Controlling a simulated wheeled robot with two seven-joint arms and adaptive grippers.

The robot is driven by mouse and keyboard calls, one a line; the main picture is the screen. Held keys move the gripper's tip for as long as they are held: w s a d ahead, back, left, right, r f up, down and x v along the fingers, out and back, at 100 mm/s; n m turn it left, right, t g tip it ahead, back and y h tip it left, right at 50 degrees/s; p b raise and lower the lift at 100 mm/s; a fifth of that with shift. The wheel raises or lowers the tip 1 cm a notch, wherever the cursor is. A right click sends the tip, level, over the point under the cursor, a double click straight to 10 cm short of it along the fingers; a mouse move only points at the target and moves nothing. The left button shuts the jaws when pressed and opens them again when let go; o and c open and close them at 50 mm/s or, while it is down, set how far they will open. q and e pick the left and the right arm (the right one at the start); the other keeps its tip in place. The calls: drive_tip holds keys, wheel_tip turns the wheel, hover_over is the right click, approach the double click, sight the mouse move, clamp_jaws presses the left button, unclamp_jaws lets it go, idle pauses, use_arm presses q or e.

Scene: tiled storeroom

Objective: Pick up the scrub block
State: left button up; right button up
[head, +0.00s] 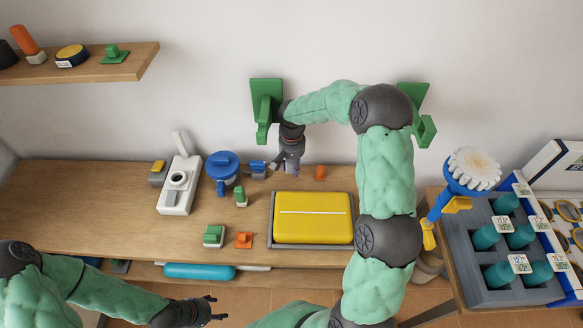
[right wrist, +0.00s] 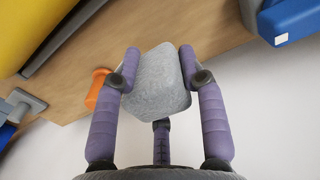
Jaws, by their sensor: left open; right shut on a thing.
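The scrub block appears to be the grey, rough-faced block (right wrist: 160,80) in the right wrist view. My right gripper (right wrist: 158,75) is shut on it, with a purple-grey finger on each side and a third below. In the head view my right gripper (head: 289,163) points down over the back of the bench, behind the yellow case. The block is not clearly seen there, hidden by the fingers. I cannot tell how far it is above the bench. My left gripper (head: 208,309) is open and empty at the bottom, in front of the bench.
An orange cylinder (head: 320,172) stands close to my right gripper. A yellow case in a grey tray (head: 290,247) lies in front, and a blue round device (head: 222,164) is left. Green wall brackets (head: 266,100) are behind. Bare bench (head: 90,205) lies at left; a grey crate (head: 475,280) is right.

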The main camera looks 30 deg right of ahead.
drive_tip(key=s+r+p, duration=0.3)
drive_tip(key=s+r, duration=0.6)
drive_tip(key=s, duration=0.4)
drive_tip(key=shift+s+r+p, duration=0.15)
drive_tip(key=shift+s+p, duration=0.15)
drive_tip(key=shift+s, duration=0.1)
drive_tip(key=shift+a, duration=0.1)
